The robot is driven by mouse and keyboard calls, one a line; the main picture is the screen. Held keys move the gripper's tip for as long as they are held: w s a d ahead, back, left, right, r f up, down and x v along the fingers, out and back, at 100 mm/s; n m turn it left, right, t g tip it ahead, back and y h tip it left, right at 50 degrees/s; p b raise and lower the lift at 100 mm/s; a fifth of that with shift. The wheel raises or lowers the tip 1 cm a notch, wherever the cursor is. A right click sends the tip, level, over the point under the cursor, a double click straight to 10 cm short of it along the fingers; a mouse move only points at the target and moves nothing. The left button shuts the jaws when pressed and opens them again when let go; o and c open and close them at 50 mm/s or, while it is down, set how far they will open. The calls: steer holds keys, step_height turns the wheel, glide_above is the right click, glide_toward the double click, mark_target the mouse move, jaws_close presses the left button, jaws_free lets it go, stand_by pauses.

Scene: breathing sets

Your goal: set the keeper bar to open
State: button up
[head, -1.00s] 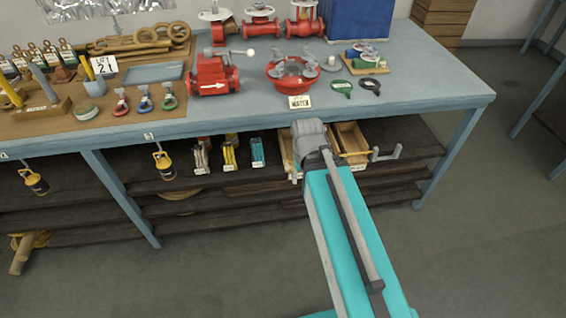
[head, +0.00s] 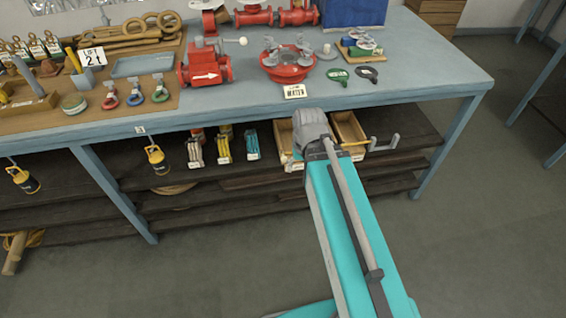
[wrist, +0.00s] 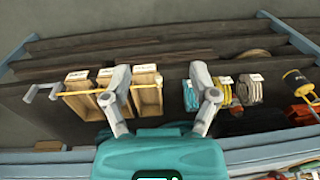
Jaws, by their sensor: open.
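The keeper bar (wrist: 80,92) is a thin yellow rod running across the fronts of labelled wooden bins under the bench, with a grey cranked end (wrist: 40,92) beyond the left bin. In the head view, the yellow rod (head: 354,144) and its grey crank (head: 384,143) show to the right of my gripper (head: 314,128). In the wrist view, my gripper (wrist: 161,94) is open, its fingers spread and nothing held between them. The left finger overlaps the bar and hides part of it; I cannot tell whether they touch.
Wooden bins (head: 348,128) sit on the dark shelf (head: 420,140) below the blue-grey bench (head: 420,75). Coloured bundles (head: 223,146) stand left of them. A yellow-and-black hanging piece (head: 157,159) is farther left. Red valves (head: 205,70) are on top. The floor in front is clear.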

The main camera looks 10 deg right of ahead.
steer(key=w+f+m+t+y+b, duration=0.15)
steer(key=w+f+y+b, duration=0.3)
steer(key=f+b, duration=0.65)
steer(key=m+t+y+b, duration=0.6)
steer(key=t+b, duration=0.4)
steer(key=b, duration=1.9)
glide_toward(286, 160)
steer(key=shift+r+n+v, duration=0.1)
steer(key=shift+n+v, duration=0.05)
steer(key=shift+v, duration=0.55)
steer(key=shift+r+n+v, duration=0.1)
steer(key=shift+r+v, duration=0.05)
steer(key=shift+v, duration=0.55)
steer(key=shift+a, duration=0.1)
steer(key=b+x, duration=0.1)
steer(key=x, duration=0.6)
steer(key=b+x, duration=0.1)
steer(key=x, duration=0.5)
steer(key=shift+w+a+f+b, duration=0.2)
steer(key=shift+w+f+b, duration=0.1)
steer(key=shift+b, duration=0.1)
jaws_close()
